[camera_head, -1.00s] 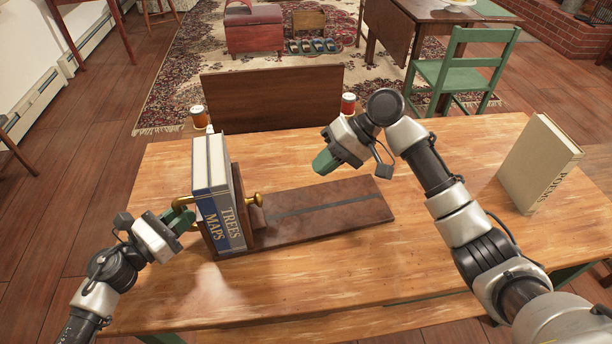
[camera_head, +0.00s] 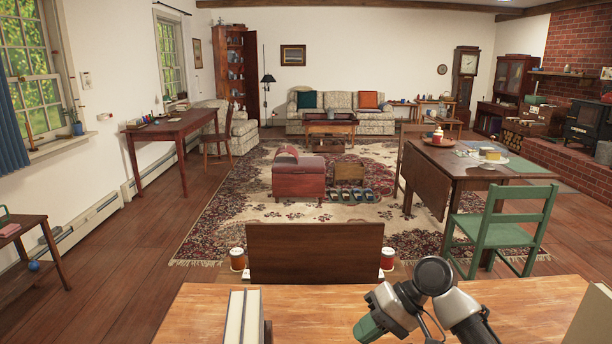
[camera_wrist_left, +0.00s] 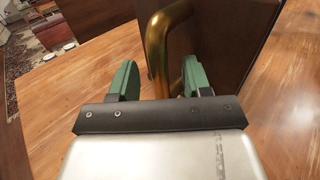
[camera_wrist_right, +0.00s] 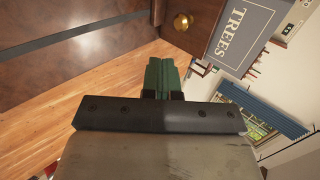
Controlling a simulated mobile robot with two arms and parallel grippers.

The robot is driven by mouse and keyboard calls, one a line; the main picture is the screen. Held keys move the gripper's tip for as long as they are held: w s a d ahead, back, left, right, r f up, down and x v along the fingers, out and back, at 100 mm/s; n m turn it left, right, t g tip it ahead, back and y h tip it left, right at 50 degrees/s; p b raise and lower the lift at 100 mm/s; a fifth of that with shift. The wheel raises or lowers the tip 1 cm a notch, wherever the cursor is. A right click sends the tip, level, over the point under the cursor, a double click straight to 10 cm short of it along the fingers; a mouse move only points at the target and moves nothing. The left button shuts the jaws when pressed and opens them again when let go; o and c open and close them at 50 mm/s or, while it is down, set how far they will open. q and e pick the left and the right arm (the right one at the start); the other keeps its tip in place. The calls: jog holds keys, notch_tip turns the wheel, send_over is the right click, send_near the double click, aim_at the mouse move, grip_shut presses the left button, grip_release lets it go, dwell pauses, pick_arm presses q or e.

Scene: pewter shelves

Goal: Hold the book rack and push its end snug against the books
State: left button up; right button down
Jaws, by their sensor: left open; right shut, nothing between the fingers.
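The books (camera_head: 240,318) stand upright at the bottom edge of the head view, seen from above. The right wrist view shows the TREES book (camera_wrist_right: 238,32) beside the rack's brass knob (camera_wrist_right: 181,22). My right gripper (camera_head: 367,328) is shut and empty, right of the books and apart from the rack.
The wooden table (camera_head: 200,305) fills the bottom of the head view. A pale book (camera_head: 596,318) stands at its right edge.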

pick_arm(q)
jog(key=v, duration=1.1)
